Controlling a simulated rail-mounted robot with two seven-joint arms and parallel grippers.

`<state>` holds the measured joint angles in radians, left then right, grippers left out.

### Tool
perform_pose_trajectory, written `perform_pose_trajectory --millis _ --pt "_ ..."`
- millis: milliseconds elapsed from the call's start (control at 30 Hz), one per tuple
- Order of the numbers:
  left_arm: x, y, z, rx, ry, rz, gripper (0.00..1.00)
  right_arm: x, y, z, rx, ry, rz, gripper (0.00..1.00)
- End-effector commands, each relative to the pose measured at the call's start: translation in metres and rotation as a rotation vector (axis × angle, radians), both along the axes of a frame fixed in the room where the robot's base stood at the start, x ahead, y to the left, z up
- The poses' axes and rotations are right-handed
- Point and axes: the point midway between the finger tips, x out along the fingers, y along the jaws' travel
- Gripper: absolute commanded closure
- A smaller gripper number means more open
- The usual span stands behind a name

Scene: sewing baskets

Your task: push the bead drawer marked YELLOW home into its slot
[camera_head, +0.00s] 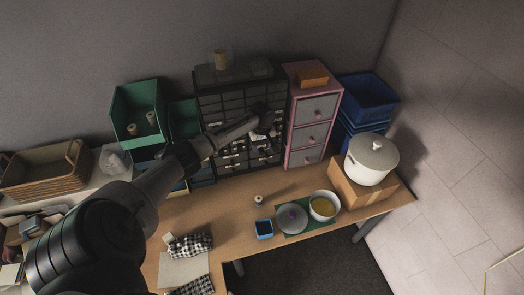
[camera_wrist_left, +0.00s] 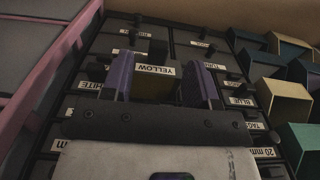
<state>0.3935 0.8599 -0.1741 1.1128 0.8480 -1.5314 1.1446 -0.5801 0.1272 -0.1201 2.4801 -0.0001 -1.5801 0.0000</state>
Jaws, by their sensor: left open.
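The drawer marked YELLOW (camera_wrist_left: 155,69) shows in the left wrist view, its label and dark front lying between my two purple fingers. It belongs to the black bead-drawer cabinet (camera_head: 224,97) against the wall. My left gripper (camera_wrist_left: 164,80) is open, its fingers on either side of the drawer; I cannot tell whether they touch it. In the head view my left gripper (camera_head: 263,127) is at the cabinet's front, and my arm hides part of the drawers. How far the YELLOW drawer sticks out cannot be told. My right gripper is not in view.
A pink drawer unit (camera_head: 314,108) stands directly right of the cabinet, with green bins (camera_head: 139,110) to its left. On the table are a white pot (camera_head: 371,159) on a box, a yellow-filled bowl (camera_head: 323,206) and a small blue box (camera_head: 264,229). Neighbouring labelled drawers surround the fingers.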

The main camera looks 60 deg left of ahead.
Motion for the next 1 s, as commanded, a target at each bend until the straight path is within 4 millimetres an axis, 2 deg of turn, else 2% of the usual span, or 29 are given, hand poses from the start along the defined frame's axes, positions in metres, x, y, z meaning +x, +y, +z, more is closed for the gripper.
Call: perform_pose_trajectory --millis 200,500,700,933,1000 --pt "0.0 0.0 0.044 0.001 -0.003 -0.002 0.46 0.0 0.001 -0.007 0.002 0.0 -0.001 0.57" --pt "0.001 -0.001 0.086 -0.001 -0.003 -0.001 0.46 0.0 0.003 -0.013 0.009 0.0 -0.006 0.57" --pt "0.0 -0.001 0.097 0.0 -0.001 -0.001 0.46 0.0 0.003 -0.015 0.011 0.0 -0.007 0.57" --pt "0.0 -0.001 0.099 -0.001 -0.001 -0.001 0.46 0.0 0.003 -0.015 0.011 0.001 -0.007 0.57" --pt "0.0 -0.001 0.098 -0.001 -0.001 -0.001 0.52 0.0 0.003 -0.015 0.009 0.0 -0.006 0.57"
